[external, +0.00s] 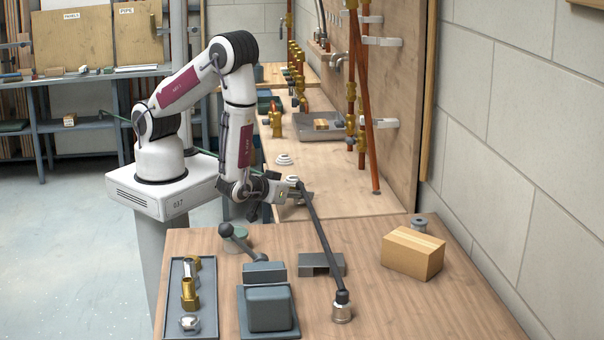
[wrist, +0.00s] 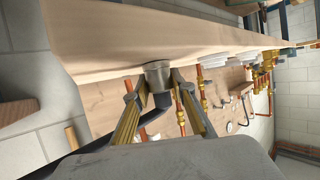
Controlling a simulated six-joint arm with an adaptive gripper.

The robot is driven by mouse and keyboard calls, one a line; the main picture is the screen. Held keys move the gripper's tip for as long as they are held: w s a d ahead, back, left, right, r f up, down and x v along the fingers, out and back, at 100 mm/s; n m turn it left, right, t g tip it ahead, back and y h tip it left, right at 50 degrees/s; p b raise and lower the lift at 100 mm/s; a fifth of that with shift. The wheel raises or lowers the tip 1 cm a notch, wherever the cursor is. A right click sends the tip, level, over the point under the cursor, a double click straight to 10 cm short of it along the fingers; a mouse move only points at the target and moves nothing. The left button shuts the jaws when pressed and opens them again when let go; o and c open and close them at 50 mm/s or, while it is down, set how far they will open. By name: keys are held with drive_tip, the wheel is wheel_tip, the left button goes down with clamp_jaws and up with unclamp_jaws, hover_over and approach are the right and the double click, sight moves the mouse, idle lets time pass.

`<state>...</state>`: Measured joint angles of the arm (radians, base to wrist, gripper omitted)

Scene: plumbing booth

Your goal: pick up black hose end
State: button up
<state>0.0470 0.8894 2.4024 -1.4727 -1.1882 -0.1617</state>
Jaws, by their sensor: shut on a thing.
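The black hose (external: 320,238) slopes from my gripper (external: 291,190) down to a metal fitting (external: 342,308) on the front wooden table. In the wrist view, my gripper (wrist: 155,90) has its two fingers on either side of the black hose end (wrist: 155,107), which bends there and carries a silver-grey metal collar (wrist: 158,73). The gripper is shut on this end and holds it above the table's far edge. The exact finger contact is partly hidden in the external view.
A cardboard box (external: 413,252) and a slotted grey block (external: 321,264) lie on the table (external: 385,305). A grey vise-like block (external: 268,305) and a tray (external: 175,325) of fittings stand at the left. Copper pipes (external: 363,100) line the panel behind.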

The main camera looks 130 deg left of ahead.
drive_tip(key=shift+r, duration=0.1)
drive_tip(key=shift+r, duration=4.9)
